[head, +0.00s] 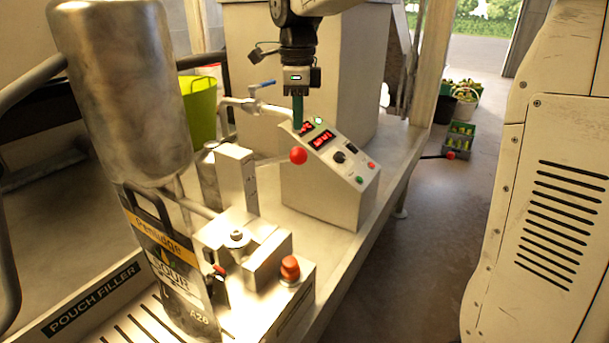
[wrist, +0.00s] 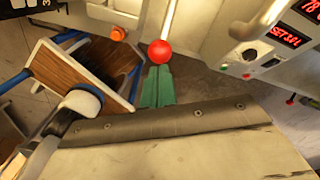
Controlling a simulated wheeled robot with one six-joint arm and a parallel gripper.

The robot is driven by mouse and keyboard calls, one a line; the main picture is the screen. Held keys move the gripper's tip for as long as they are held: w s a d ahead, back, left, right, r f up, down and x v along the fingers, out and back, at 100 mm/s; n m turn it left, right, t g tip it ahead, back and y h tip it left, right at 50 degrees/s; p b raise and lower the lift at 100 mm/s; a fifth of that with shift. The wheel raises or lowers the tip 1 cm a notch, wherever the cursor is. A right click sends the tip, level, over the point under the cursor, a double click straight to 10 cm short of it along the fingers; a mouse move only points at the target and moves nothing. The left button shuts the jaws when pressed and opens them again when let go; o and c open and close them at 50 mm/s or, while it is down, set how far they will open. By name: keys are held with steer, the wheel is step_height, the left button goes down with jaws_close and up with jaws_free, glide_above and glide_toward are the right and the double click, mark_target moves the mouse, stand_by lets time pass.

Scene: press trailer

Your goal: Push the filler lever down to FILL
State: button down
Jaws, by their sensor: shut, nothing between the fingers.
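The filler lever ends in a red ball knob (head: 298,156). Its thin rod runs left to an upright metal post (head: 237,178) and looks near level, rising slightly towards the knob. In the wrist view the red knob (wrist: 160,52) sits just beyond the fingertips, with its pale rod leading up from it. My gripper (head: 298,126) points down, with its teal fingers shut and empty, above the knob in the head view. The shut fingers (wrist: 157,72) also show in the wrist view. I cannot tell whether they touch the knob. No FILL mark is readable.
A control box (head: 330,180) with red displays stands close behind the knob. A blue-handled valve (head: 262,85) and pipe are left of my gripper. A steel tank (head: 122,90), a labelled pouch (head: 165,265) and a red-orange button (head: 290,268) are nearer. Open floor lies right.

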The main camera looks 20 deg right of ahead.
mark_target(303, 150)
steer(key=shift+f, duration=2.35)
steer(key=shift+s+d+f, duration=0.2)
steer(key=shift+s+f, duration=0.05)
steer(key=shift+f, duration=0.45)
steer(key=shift+s+d+f, duration=0.15)
steer(key=shift+s+f, duration=0.1)
steer(key=shift+f, duration=0.45)
steer(key=shift+s+d+f, duration=0.1)
steer(key=shift+f, duration=0.95)
steer(key=shift+s+d+f, duration=0.1)
steer(key=shift+f, duration=0.95)
steer(key=shift+r, duration=5.05)
